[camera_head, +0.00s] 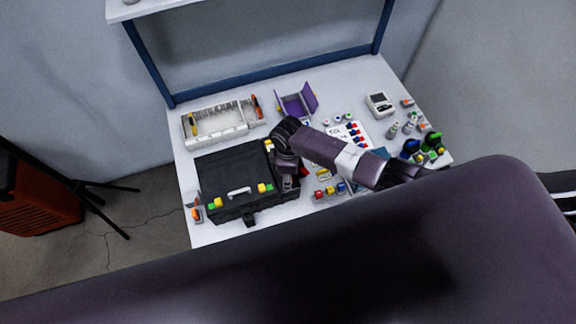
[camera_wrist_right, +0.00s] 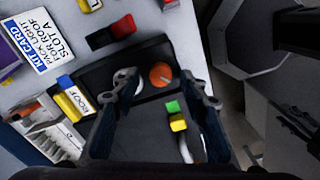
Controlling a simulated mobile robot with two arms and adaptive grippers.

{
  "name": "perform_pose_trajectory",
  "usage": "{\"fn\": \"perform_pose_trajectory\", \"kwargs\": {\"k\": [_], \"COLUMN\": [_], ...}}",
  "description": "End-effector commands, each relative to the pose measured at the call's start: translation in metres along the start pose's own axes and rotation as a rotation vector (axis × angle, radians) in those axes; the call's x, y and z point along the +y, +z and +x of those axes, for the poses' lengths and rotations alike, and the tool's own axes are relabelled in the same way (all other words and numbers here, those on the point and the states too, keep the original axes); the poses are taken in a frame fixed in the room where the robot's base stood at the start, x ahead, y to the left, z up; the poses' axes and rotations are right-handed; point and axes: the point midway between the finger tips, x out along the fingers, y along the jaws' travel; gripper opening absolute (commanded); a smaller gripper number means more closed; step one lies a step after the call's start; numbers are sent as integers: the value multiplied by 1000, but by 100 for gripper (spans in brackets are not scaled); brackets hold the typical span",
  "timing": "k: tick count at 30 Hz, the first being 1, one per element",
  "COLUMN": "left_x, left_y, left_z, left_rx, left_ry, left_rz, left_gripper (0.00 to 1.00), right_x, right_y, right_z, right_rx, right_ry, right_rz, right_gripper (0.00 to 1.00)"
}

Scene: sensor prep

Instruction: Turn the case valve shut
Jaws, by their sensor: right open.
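The black case (camera_head: 232,178) lies closed on the left part of the table, with a white handle and yellow and green latch pieces. In the right wrist view, an orange round knob (camera_wrist_right: 160,74), which looks like the case valve, sits on a dark panel of the case (camera_wrist_right: 145,140). My right gripper (camera_wrist_right: 158,90) is open, its two fingers on either side of the knob in that view; I cannot tell whether they touch it. In the head view, my right gripper (camera_head: 287,178) is at the case's right edge and hides the knob. My left gripper is not in view.
A white organizer tray (camera_head: 218,122) stands behind the case and a purple holder (camera_head: 297,102) at the back. A kit card (camera_wrist_right: 28,38) and a red and black piece (camera_wrist_right: 110,34) lie near the case. Bottles and small parts crowd the table's right side.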

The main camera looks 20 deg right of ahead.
Motion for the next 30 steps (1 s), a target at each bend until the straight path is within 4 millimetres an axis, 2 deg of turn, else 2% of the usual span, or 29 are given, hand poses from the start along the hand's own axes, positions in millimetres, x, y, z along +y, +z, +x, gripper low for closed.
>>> {"fn": "perform_pose_trajectory", "kwargs": {"k": [12,18,22,30], "left_x": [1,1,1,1], "left_y": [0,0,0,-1], "left_z": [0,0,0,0], "left_rx": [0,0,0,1], "left_ry": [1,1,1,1], "left_rz": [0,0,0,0], "left_gripper": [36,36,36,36], "right_x": [1,0,0,0], "right_y": [0,0,0,1], "right_z": [-73,-99,-106,-108], "right_rx": [2,1,0,-1], "right_ry": [3,2,1,1], "right_rz": [0,1,1,2], "right_gripper": [40,40,40,40]}}
